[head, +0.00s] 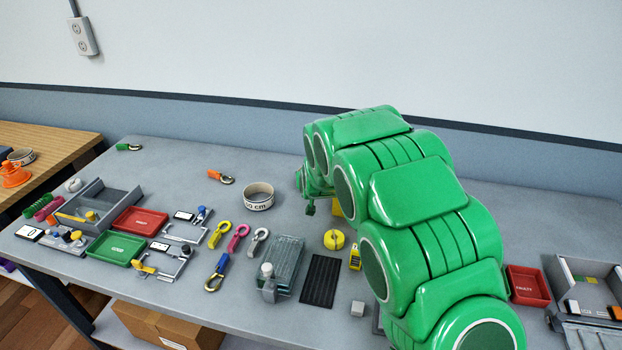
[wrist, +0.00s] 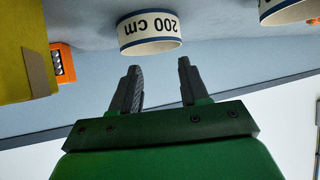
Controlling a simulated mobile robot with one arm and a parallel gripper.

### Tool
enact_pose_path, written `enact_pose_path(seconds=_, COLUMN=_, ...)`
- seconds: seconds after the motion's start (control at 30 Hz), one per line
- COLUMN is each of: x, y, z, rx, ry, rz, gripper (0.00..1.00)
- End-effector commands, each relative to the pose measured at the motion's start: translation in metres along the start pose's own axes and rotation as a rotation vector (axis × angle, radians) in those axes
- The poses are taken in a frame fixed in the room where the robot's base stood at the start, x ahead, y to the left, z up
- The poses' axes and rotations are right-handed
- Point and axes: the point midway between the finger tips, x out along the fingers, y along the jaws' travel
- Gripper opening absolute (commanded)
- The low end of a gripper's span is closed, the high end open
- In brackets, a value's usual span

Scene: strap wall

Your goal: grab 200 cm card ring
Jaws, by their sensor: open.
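In the wrist view, a white card ring (wrist: 150,32) with blue edges and the printing "200 cm" appears upside down, just beyond my fingertips. My gripper (wrist: 161,66) is open and empty, its two dark fingers pointing at the ring and apart from it. In the head view my gripper (head: 309,207) is mostly hidden by my green arm. A white card ring (head: 258,197) with partly readable "cm" printing stands on the bench to its left. I cannot tell whether this is the 200 cm ring or a second ring (wrist: 288,9), cut off in the wrist view.
An orange-handled hook (head: 221,177) lies left of the ring. A yellow block (wrist: 20,55) and an orange item (wrist: 63,63) sit beside the fingers. Red tray (head: 140,220), green tray (head: 118,248) and a glass-like box (head: 285,262) stand nearer the front. The bench's back strip is mostly clear.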

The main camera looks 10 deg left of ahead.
Motion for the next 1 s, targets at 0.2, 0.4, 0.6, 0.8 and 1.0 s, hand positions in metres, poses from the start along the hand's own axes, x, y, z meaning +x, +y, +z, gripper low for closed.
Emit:
enact_pose_path(seconds=0.2, x=0.022, y=-0.023, z=0.002, rx=-0.011, ry=0.057, rz=-0.02, gripper=0.45)
enact_pose_path(seconds=0.4, x=0.029, y=-0.025, z=0.002, rx=-0.011, ry=0.065, rz=-0.021, gripper=0.45)
enact_pose_path(seconds=0.6, x=0.044, y=-0.025, z=0.004, rx=-0.011, ry=0.06, rz=-0.021, gripper=0.45)
enact_pose_path(seconds=0.8, x=0.051, y=-0.025, z=0.002, rx=-0.011, ry=0.062, rz=-0.021, gripper=0.45)
enact_pose_path(seconds=1.0, x=0.061, y=-0.025, z=0.0, rx=-0.012, ry=0.063, rz=-0.021, gripper=0.45)
